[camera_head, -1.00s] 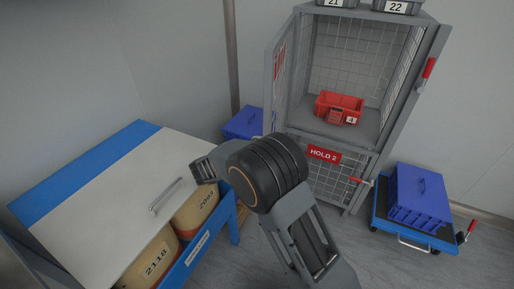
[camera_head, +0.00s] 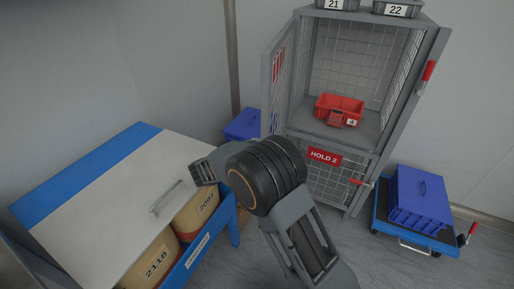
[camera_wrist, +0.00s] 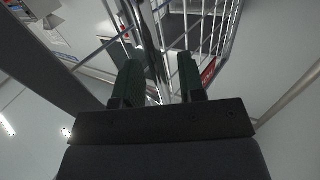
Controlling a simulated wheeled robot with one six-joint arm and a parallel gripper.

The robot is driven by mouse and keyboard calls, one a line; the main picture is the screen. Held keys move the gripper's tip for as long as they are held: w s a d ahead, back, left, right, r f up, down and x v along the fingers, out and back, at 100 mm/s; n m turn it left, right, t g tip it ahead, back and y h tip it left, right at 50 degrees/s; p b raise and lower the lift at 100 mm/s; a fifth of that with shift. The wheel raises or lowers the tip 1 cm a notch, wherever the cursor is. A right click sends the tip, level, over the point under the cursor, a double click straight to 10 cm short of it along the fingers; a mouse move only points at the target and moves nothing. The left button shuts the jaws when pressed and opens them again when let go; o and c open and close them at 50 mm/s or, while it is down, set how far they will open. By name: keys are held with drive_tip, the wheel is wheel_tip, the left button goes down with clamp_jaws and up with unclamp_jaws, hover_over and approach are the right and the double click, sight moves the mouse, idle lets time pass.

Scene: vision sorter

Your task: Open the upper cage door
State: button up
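The grey wire cage (camera_head: 440,50) stands at the back, right of centre. Its upper door (camera_head: 279,80) is swung open to the left, and the upper compartment is exposed. A red handle (camera_head: 429,70) is on the cage's right side. The lower door (camera_head: 328,184), with a red "HOLD 2" sign (camera_head: 323,155), is shut. In the wrist view my gripper (camera_wrist: 162,65) has its two dark fingers apart, with grey bars and mesh beyond them. No held object shows between the fingers. In the head view my arm hides the fingertips.
A red bin (camera_head: 339,109) sits on the upper shelf. Grey bins (camera_head: 397,9) stand on top. A blue trolley (camera_head: 408,236) with a blue crate (camera_head: 420,198) is at right. A blue and white bench (camera_head: 120,190) holding tan containers (camera_head: 196,212) is at left.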

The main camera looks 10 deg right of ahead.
sight(253, 140)
drive_tip(key=shift+r, duration=0.4)
wheel_tip(253, 140, up, 3)
drive_tip(key=shift+p, duration=0.75)
drive_tip(key=s+d+r+p, duration=0.2)
drive_tip(key=s+r, duration=0.7)
drive_tip(key=s, duration=0.4)
drive_tip(key=shift+s+d+p, duration=0.2)
drive_tip(key=shift+s+p, duration=0.15)
drive_tip(key=shift+p, duration=0.05)
drive_tip(key=shift+c, duration=0.3)
